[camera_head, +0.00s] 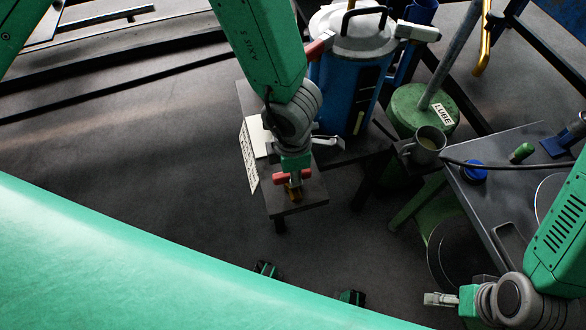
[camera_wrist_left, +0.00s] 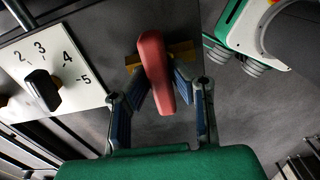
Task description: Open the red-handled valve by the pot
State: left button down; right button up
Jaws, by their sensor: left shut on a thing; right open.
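The red valve handle (camera_wrist_left: 153,62) stands between the blue-padded fingers of my left gripper (camera_wrist_left: 161,82) in the left wrist view. The gripper is shut on it. The handle lies roughly crosswise to the brass valve body (camera_wrist_left: 184,52) under it. In the head view my left gripper (camera_head: 293,180) reaches down over the small dark stand, with red handle ends (camera_head: 279,178) showing at its sides. The blue pot (camera_head: 348,85) with a grey lid stands just behind. My right gripper (camera_head: 441,299) is open and empty at the lower right.
A white dial panel (camera_wrist_left: 45,65) with a black knob is beside the valve. A dark table (camera_head: 490,190) holds a blue cap (camera_head: 473,172) and a cable.

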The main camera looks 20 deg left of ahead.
pick_arm(q)
jog(key=m+p, duration=0.2)
jog(key=p, duration=0.1)
jog(key=m+p, duration=0.5)
jog(key=p, duration=0.1)
jog(key=shift+r+p, duration=0.25)
jog(key=shift+p, duration=0.1)
jog(key=shift+m+p, duration=0.35)
jog(key=shift+m, duration=0.25)
jog(key=shift+w+m+p, duration=0.1)
jog(key=shift+m+p, duration=0.5)
jog(key=shift+m, duration=0.3)
jog(key=m+p, duration=0.1)
jog(key=m, duration=0.1)
jog(key=shift+f+m, duration=0.1)
jog(key=shift+m, duration=0.3)
jog(key=m+p, duration=0.1)
jog(key=m, duration=0.3)
jog(key=shift+w+m, duration=0.15)
jog(key=shift+m, duration=0.15)
jog(key=c, duration=1.4)
grip_release()
jog(key=shift+c, duration=0.2)
jog(key=shift+f, duration=0.1)
